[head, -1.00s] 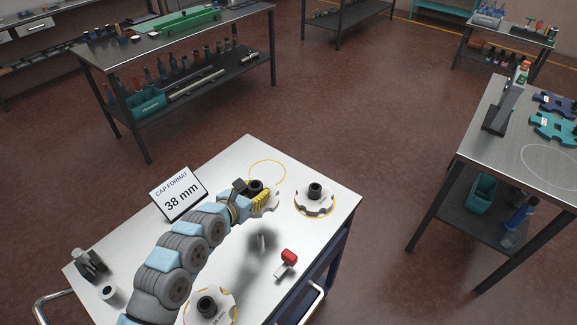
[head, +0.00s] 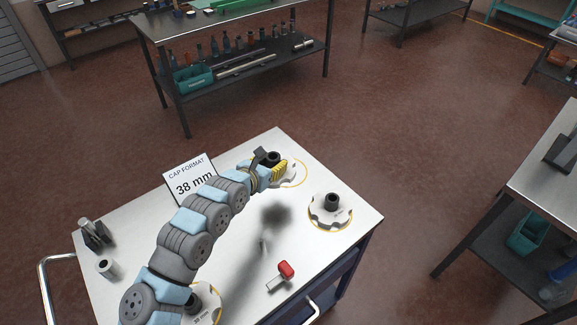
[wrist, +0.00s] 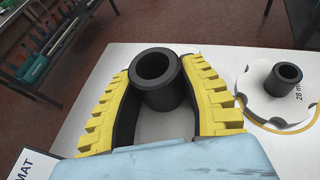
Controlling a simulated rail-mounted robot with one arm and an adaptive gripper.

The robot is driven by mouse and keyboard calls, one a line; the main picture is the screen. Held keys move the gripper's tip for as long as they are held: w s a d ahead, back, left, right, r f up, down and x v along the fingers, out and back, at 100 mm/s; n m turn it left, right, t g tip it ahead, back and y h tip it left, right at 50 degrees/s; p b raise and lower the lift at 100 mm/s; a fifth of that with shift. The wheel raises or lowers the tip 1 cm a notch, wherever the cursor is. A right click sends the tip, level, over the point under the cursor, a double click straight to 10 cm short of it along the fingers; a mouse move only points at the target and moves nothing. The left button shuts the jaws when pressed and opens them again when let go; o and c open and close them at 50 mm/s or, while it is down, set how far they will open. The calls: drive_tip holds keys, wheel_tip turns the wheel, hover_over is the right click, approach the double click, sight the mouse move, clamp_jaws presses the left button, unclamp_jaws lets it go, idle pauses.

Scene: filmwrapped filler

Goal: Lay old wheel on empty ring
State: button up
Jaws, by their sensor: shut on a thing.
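My gripper (head: 274,169) is shut on the black hub (wrist: 157,80) of a white wheel (head: 291,174), which I take to be the old wheel. In the wrist view the hub sits between the yellow fingers; most of the wheel is hidden. The empty ring (head: 305,177) is a thin yellow outline on the cart top (head: 240,243). The held wheel overlaps the ring in the head view; I cannot tell whether it touches the surface. A second wheel (head: 331,213), marked 28 mm in the wrist view (wrist: 262,92), lies on another yellow ring at the right.
A third wheel (head: 207,302) lies at the cart's front, partly behind my arm. A red-handled tool (head: 285,271) lies near the right edge. A "CAP FORMAT 38 mm" sign (head: 189,176) stands left of my gripper. Grey metal parts (head: 97,235) stand at the left corner.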

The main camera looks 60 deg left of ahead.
drive_tip(key=shift+w+a+f+b, duration=0.6)
drive_tip(key=shift+w+a+f, duration=0.55)
drive_tip(key=shift+w+f, duration=0.25)
drive_tip(key=shift+w+a+f+b, duration=0.55)
drive_tip(key=shift+w+a+f, duration=0.6)
drive_tip(key=shift+w+f, duration=0.25)
drive_tip(key=shift+w+a+f+b, duration=0.6)
drive_tip(key=shift+w+a+f, duration=0.55)
drive_tip(key=shift+w+f, duration=0.25)
drive_tip(key=shift+f, duration=1.5)
drive_tip(key=shift+s+f+b, duration=0.1)
drive_tip(key=shift+f+b, duration=0.05)
drive_tip(key=shift+b, duration=0.2)
drive_tip(key=o, duration=1.2)
drive_tip(key=shift+c, duration=0.2)
